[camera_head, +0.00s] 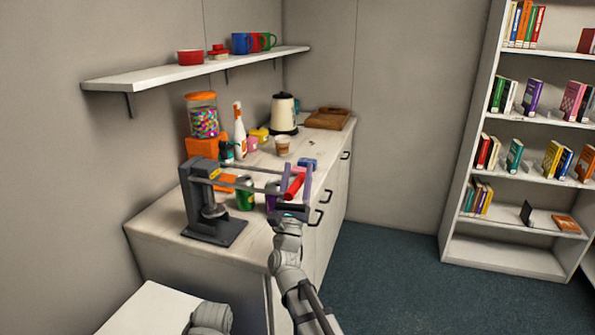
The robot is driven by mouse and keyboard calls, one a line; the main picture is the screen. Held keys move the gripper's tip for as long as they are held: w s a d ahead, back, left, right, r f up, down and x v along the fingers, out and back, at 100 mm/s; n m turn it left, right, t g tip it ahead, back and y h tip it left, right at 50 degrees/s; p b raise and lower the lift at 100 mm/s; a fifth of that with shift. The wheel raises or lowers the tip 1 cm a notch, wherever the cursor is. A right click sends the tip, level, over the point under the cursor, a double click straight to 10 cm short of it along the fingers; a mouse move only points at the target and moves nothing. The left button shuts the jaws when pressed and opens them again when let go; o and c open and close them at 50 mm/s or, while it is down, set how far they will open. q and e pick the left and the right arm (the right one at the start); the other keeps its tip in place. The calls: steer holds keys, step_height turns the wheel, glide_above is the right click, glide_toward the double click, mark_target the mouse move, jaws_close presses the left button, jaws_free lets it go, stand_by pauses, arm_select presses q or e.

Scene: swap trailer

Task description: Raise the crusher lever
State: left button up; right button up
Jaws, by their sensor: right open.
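The can crusher (205,208) is a dark grey frame with a flat base, standing at the near left of the counter. Its lever (250,188) is two grey bars reaching right, roughly level, to a red handle (294,186). My right gripper (289,192) is at the handle end, with its fingers open and one on either side of the red handle. Whether they touch it cannot be told. A green can (245,193) stands behind the lever bars, partly hidden. My left gripper is out of view.
A shelf (150,77) hangs above. Floor (385,270) is clear toward the bookcase (460,175).

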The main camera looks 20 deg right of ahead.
steer(key=shift+c, duration=0.2)
jaws_close()
stand_by(1.1)
